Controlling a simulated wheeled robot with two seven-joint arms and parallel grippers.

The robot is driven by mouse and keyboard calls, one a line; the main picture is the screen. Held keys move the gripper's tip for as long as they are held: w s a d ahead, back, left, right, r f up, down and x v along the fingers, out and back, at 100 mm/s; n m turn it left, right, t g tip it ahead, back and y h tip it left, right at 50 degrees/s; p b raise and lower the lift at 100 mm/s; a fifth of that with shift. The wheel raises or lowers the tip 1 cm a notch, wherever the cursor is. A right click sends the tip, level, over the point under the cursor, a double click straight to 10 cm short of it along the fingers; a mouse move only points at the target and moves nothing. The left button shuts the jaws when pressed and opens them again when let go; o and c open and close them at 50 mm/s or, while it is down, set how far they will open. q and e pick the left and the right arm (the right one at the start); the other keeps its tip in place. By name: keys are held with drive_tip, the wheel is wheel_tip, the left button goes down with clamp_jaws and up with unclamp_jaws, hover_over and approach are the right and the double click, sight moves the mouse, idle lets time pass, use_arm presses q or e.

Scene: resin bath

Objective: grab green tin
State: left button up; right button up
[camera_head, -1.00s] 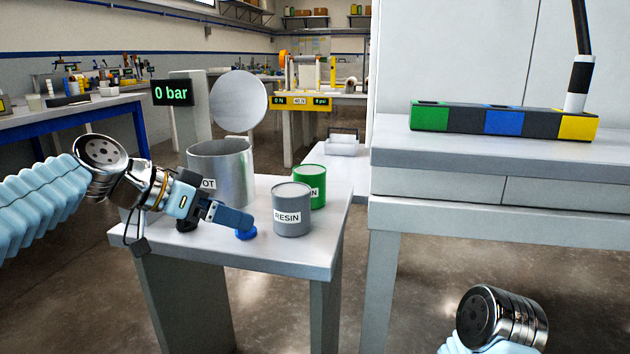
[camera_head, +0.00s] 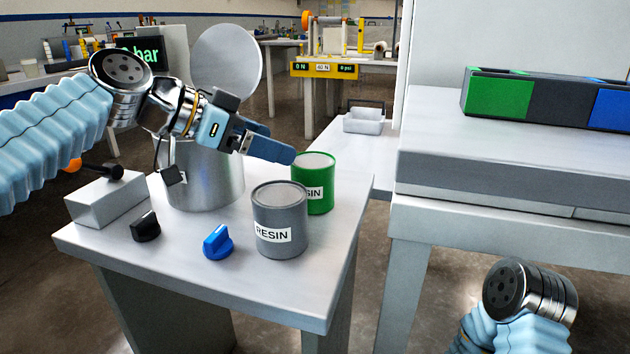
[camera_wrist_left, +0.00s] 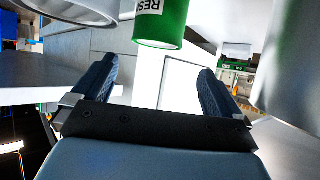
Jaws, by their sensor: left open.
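The green tin (camera_head: 322,172) with a RESIN label stands upright on the small table, behind and right of the grey tin. In the left wrist view the green tin (camera_wrist_left: 172,25) shows at the top, ahead of the fingers. My left gripper (camera_head: 280,146) is open, in front of the pot, with its fingertips close to the green tin's upper left edge in the head view. In the left wrist view nothing is between the spread fingers (camera_wrist_left: 157,68). I cannot tell whether they touch the tin. My right gripper is out of view; only my right wrist shows.
The grey RESIN tin (camera_head: 280,225) stands just in front of the green tin. The metal pot (camera_head: 215,185) with a raised round lid (camera_head: 227,58) stands to the left. A blue knob (camera_head: 217,243) and a black knob (camera_head: 146,227) are on the small table (camera_head: 290,287). A higher bench (camera_head: 440,130) is at right.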

sight(309, 160)
use_arm(q)
drive_tip(key=x, duration=0.4)
drive_tip(key=shift+f, duration=0.1)
drive_tip(key=x, duration=0.4)
drive_tip(key=shift+s+d+f+b, duration=0.2)
drive_tip(key=shift+s+f+b, duration=0.05)
drive_tip(key=shift+b, duration=0.05)
drive_tip(key=shift+w+d+f, duration=0.25)
drive_tip(key=shift+d, duration=0.15)
drive_tip(key=c, duration=1.2)
